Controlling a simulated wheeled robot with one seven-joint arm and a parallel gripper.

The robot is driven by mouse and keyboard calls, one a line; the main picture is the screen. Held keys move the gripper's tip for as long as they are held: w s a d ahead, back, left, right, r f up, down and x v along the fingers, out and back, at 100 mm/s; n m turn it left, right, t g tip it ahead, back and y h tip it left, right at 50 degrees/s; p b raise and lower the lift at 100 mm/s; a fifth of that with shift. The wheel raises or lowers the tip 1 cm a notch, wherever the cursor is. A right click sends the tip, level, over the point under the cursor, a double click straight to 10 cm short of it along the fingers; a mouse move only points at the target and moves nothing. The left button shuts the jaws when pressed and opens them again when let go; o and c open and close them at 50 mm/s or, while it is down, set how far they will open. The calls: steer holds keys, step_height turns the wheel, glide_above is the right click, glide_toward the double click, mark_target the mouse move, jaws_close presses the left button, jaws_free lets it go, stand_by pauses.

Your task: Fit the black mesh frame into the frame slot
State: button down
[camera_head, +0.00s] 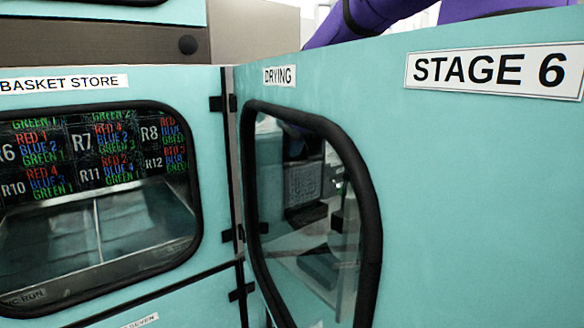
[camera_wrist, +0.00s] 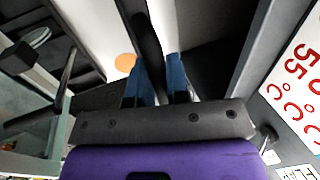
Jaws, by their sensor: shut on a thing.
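My gripper (camera_wrist: 154,78) has two blue fingers, shut on a black bar-like part (camera_wrist: 148,45) that runs up and away between them in the wrist view. This looks like part of the black mesh frame; the rest of it is not clearly seen. In the head view, a dark, mesh-like piece (camera_head: 304,212) shows behind the window of the drying door. My gripper is hidden or unclear there. I cannot make out the frame slot in either view.
The teal drying door (camera_head: 450,180) with its black-rimmed window stands in front of the inside space. A basket store window (camera_head: 95,225) is on the left, with coloured lists behind it. In the wrist view, a sign with red figures (camera_wrist: 298,85) is at the right, and a dark rod (camera_wrist: 62,80) is at the left.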

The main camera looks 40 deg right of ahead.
steer(key=shift+f, duration=2.7)
steer(key=c, duration=1.1)
jaws_free()
steer(key=shift+f, duration=0.1)
steer(key=v, duration=1.2)
steer(key=shift+s+a, duration=0.1)
